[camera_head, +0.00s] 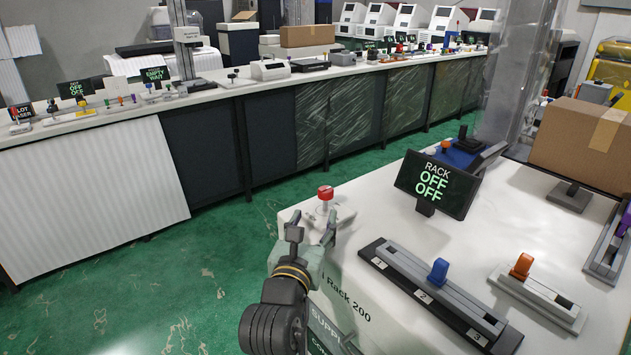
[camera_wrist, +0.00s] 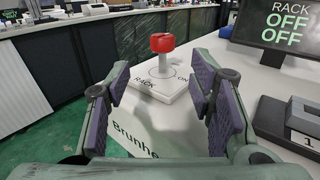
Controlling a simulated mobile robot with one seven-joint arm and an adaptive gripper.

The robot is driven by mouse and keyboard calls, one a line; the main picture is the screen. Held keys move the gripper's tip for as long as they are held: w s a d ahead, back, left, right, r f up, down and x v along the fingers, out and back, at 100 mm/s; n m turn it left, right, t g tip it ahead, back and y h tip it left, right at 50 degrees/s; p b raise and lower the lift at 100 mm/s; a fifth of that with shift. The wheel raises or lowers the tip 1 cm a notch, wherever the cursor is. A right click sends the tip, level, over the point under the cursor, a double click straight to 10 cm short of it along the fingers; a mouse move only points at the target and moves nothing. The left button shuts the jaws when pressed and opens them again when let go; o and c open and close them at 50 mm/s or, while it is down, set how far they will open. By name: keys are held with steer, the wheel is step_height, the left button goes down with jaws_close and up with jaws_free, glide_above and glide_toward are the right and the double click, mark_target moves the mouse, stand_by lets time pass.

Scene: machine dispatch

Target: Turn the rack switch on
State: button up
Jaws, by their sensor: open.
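The rack switch (camera_head: 325,196) has a red knob on a metal stem, rising from a white base plate at the front left corner of the white counter. In the wrist view the red switch knob (camera_wrist: 162,43) stands ahead of my gripper, on a plate lettered "RACK" and "ON". My gripper (camera_head: 311,228) is open and empty, with its fingers just in front of the switch. In the wrist view my gripper (camera_wrist: 163,92) has its purple pads wide apart, with the knob beyond and between them, apart from both. The rack display (camera_head: 437,184) reads "RACK OFF OFF".
A slider with numbered positions and a blue knob (camera_head: 439,271) lies right of my gripper. An orange-knobbed slider (camera_head: 522,266) is farther right. A cardboard box (camera_head: 575,138) stands at the back right. A long bench (camera_head: 240,86) with devices runs behind, across the green floor.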

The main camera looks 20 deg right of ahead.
mark_target(324, 199)
steer(key=p+x, duration=0.2)
steer(key=x, duration=0.8)
steer(key=shift+w+d, duration=0.2)
steer(key=shift+d, duration=0.2)
jaws_close()
